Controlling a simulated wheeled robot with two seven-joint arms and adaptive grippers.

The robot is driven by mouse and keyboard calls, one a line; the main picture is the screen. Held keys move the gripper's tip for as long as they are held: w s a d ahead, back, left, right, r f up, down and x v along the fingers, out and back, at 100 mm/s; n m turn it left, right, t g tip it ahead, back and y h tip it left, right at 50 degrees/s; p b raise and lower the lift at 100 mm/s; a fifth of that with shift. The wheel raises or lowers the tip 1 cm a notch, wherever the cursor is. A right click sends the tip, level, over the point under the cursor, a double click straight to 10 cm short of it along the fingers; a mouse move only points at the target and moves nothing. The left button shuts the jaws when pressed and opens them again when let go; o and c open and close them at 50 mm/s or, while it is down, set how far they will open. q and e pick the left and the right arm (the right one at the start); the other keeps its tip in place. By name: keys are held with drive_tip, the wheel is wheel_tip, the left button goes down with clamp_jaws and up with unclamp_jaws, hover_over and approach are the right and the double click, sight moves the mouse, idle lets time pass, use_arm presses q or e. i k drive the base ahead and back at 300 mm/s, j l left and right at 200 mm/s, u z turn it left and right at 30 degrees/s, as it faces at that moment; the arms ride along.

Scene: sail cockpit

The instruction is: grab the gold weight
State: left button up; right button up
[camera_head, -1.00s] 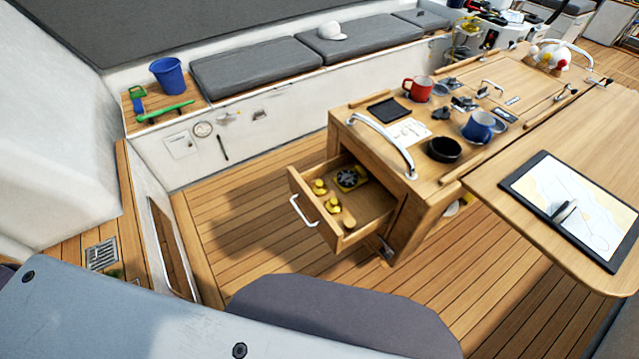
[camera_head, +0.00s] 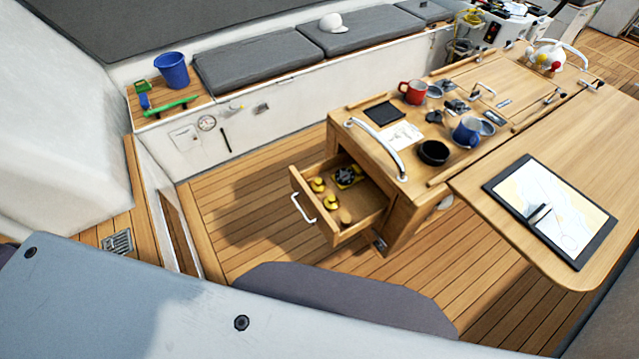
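Small gold weights lie in the open drawer (camera_head: 362,222) of the wooden table. One gold weight (camera_head: 318,184) is near the drawer's left side, and another (camera_head: 330,201) is just in front of it. A tan, knob-like piece (camera_head: 345,216) lies nearer the drawer's front right. A dark, round item on a yellow base (camera_head: 347,176) sits at the back of the drawer. Neither of my grippers is in view.
The drawer has a white handle (camera_head: 303,208). A blue bucket (camera_head: 172,70) stands on the bench. The plank floor (camera_head: 255,215) left of the drawer is clear.

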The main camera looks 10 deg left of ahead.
sight(318, 186)
drive_tip(key=l+u, duration=0.1)
drive_tip(key=l, duration=0.35)
drive_tip(key=k+l+u, duration=0.1)
drive_tip(key=l, duration=0.3)
drive_tip(key=k+l, duration=0.1)
drive_tip(key=l, duration=0.35)
drive_tip(key=k+l+u, duration=0.15)
drive_tip(key=l, duration=0.25)
drive_tip(key=l+u, duration=0.1)
drive_tip(key=l, duration=0.35)
drive_tip(key=k, duration=0.05)
